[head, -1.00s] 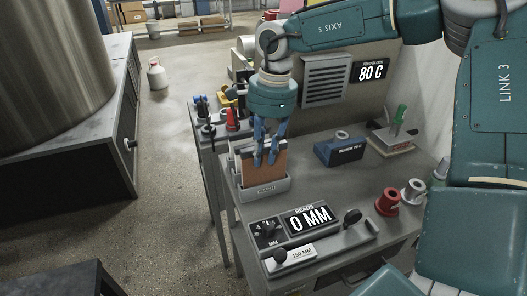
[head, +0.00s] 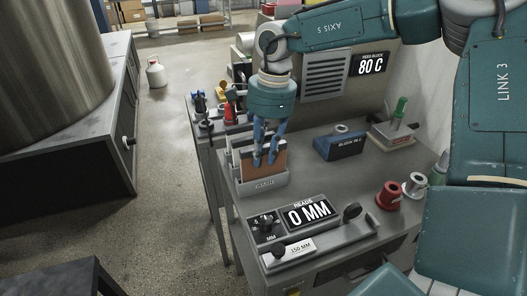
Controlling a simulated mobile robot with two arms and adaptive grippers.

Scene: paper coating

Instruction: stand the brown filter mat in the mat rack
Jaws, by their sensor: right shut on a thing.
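The brown filter mat (head: 264,168) stands upright in the front of the grey mat rack (head: 265,185), its lower edge behind the rack's front wall. A pale sheet shows upright behind it in the same rack. My right gripper (head: 265,160) comes down from above and is shut on the brown mat near its top edge. The fingers cover part of the mat's face. Whether the mat rests on the rack's floor is hidden by the front wall. My left gripper is not in view.
In front of the rack are a dial and a "0 MM" display (head: 308,214) with a bar fixture. A blue block (head: 340,146) and a green-handled tool (head: 399,112) stand behind to the right. Clamps stand on a side table at left.

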